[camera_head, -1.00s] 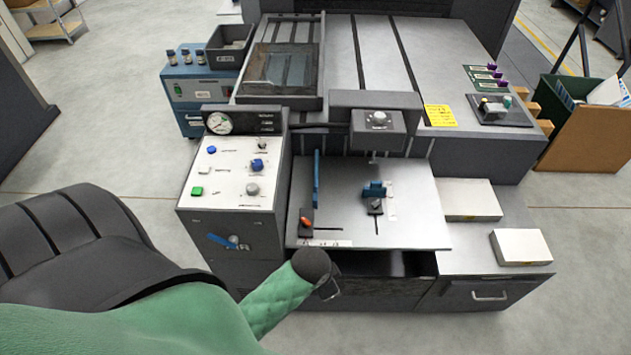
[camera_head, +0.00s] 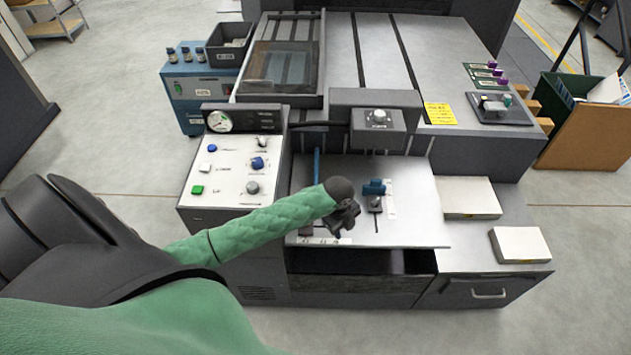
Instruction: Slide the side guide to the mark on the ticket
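On the grey feed plate (camera_head: 415,215), a tall thin blue bar (camera_head: 317,165) stands at the left, its lower part hidden behind my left arm. A short blue block (camera_head: 374,187) with a dark knob sits farther right, beside a slot and a white scale strip. I cannot tell for certain which is the side guide. A yellow ticket (camera_head: 440,114) lies on the machine top at the right; its writing is too small to read. My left gripper (camera_head: 345,222) hangs over the plate between the bar and the block; its fingers are too small and dark to judge. My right gripper is out of view.
A control panel (camera_head: 230,170) with coloured buttons and a gauge stands left of the plate. A dark overhanging head (camera_head: 378,122) rises behind it. An open drawer recess (camera_head: 340,262) lies below the plate's front edge. White paper stacks (camera_head: 469,197) lie to the right.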

